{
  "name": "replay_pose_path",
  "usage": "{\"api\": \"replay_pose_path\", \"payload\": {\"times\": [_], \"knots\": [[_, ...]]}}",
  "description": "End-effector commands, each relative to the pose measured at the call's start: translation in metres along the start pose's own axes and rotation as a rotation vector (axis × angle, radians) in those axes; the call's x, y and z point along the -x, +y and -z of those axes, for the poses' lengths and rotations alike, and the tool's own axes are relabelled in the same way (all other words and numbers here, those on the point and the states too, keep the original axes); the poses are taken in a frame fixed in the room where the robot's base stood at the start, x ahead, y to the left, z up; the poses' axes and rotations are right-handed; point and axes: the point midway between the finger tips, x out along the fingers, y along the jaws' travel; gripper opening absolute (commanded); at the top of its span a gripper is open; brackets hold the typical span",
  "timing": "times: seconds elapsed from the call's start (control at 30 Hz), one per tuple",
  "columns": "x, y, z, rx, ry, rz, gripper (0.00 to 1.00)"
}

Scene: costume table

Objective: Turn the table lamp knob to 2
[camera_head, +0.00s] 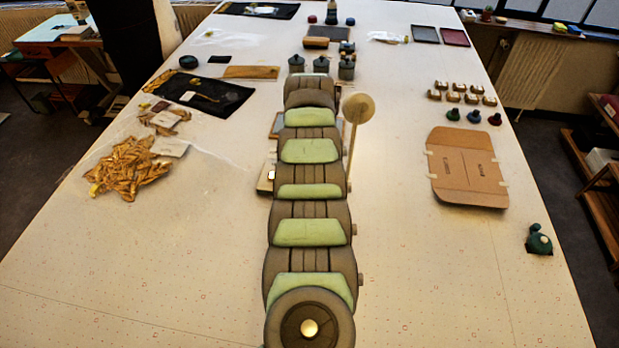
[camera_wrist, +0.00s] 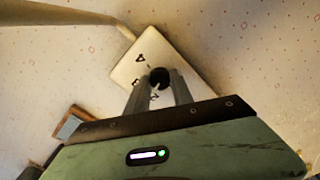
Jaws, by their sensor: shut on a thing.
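The knob (camera_wrist: 160,77) is small, round and dark. It sits on a pale square dial plate (camera_wrist: 158,38) in the wrist view. A pale lamp stem (camera_wrist: 75,13) crosses the upper left. In the head view the lamp's round cream shade (camera_head: 358,108) shows beside my arm, on a thin stem. My arm hides the gripper and knob there.
A brown block (camera_wrist: 72,122) lies left of my gripper. In the head view, a heap of yellow pieces (camera_head: 130,167) lies left, and a cardboard folder (camera_head: 465,165) and several small blocks (camera_head: 462,90) lie right. Dark containers (camera_head: 346,68) stand behind. The table's front is mostly clear.

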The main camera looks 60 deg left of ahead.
Motion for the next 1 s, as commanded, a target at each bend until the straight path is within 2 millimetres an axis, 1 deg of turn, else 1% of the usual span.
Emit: {"api": "replay_pose_path", "payload": {"times": [0.03, 0.2, 0.4, 0.6, 1.0], "knots": [[-0.0024, 0.0004, -0.0003, 0.034, 0.000, -0.001, 0.00], [-0.0021, 0.0000, -0.0005, 0.151, -0.001, 0.001, 0.00], [-0.0019, -0.0003, -0.0006, 0.244, -0.001, 0.002, 0.00], [-0.0016, -0.0005, -0.0004, 0.292, -0.001, 0.002, 0.00], [-0.0014, -0.0004, -0.0003, 0.304, -0.001, 0.002, 0.00]]}}
